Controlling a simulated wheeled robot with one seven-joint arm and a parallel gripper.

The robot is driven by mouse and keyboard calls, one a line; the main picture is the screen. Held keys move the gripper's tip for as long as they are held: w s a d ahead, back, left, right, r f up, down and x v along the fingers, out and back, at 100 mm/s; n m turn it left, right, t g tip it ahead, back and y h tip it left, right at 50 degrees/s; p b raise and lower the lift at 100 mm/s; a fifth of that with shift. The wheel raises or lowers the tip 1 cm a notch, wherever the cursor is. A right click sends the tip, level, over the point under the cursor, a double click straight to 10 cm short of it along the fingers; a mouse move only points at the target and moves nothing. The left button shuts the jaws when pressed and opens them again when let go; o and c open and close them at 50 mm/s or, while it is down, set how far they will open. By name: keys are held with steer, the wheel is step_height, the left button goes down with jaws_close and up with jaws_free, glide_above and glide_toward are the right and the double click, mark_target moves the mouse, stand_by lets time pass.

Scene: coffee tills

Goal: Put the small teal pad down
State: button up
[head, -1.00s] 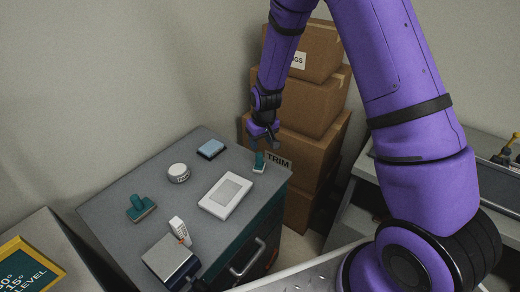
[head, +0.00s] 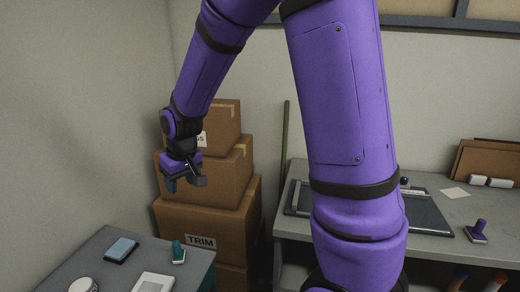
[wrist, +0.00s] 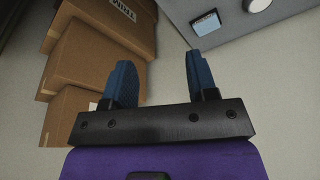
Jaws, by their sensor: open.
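A small teal piece with a pale foot (head: 178,252), which looks like the small teal pad, stands upright near the right corner of the grey cabinet top (head: 103,240). My gripper (head: 185,184) is above and apart from it, in front of the stacked boxes. In the wrist view, the two blue fingers of my gripper (wrist: 157,62) are spread with nothing between them. The teal piece is not seen in the wrist view.
A light blue pad (head: 121,250), a round white tin (head: 83,285) and a white framed block (head: 153,283) share the cabinet top. Cardboard boxes (head: 205,218) are stacked behind. A bench (head: 440,190) with a dark board stands right.

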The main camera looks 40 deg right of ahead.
steer(key=s+d+r+t, duration=0.1)
steer(key=s+d+r, duration=0.2)
steer(key=s+r, duration=1.15)
steer(key=s, duration=0.5)
steer(key=s+d+r+m+t, duration=0.1)
steer(key=s+r, duration=0.1)
steer(key=s, duration=0.5)
steer(key=shift+r+m, duration=0.25)
steer(key=shift+m, duration=0.05)
steer(key=shift+o, duration=0.4)
steer(key=shift+d, duration=0.1)
